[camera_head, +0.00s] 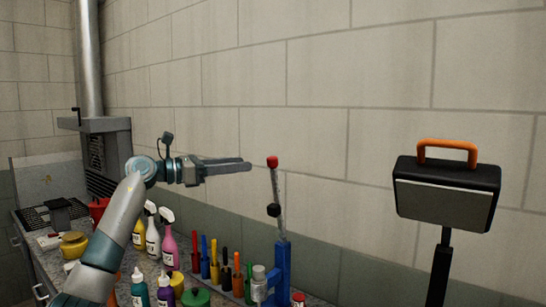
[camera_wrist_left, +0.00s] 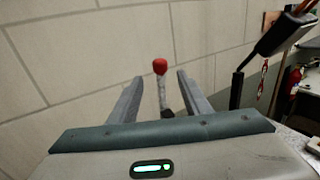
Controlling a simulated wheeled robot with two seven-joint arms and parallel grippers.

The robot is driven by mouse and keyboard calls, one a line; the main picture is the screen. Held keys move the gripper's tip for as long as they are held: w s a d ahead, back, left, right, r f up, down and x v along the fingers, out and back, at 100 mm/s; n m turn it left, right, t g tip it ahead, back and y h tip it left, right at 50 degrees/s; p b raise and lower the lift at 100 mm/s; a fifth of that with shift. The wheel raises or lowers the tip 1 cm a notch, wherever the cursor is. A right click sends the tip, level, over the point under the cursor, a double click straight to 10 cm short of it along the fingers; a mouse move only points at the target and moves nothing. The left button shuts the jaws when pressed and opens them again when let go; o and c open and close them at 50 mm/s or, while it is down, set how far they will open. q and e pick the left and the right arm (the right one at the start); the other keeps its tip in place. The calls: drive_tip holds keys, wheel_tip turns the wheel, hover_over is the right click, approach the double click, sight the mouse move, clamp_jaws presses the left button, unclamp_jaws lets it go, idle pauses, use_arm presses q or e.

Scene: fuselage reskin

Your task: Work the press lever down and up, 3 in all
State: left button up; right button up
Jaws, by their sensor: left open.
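The press lever (camera_head: 274,185) is a thin grey rod with a red knob on top and a black piece lower down. It rises nearly upright, tilted slightly, from a blue press (camera_head: 282,272) on the bench. My left gripper (camera_head: 249,165) is level with the red knob, a short way to its left, with its fingers pointing at it. In the left wrist view the red knob (camera_wrist_left: 160,66) shows centred beyond the open, empty fingers (camera_wrist_left: 157,82). The fingers do not appear to touch the lever. The right gripper is not in view.
Several bottles (camera_head: 152,237) and coloured-handled tools (camera_head: 215,262) crowd the bench below my left arm. A black lamp with an orange handle (camera_head: 447,190) stands on a post at the right. A block wall (camera_head: 330,75) runs behind. The space around the knob is clear.

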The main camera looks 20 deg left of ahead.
sight(269, 158)
use_arm(q)
drive_tip(key=p+x, duration=0.4)
drive_tip(key=x, duration=0.6)
drive_tip(key=shift+r, duration=0.1)
drive_tip(key=shift+w+d, duration=0.4)
drive_tip(key=shift+d, duration=0.1)
clamp_jaws()
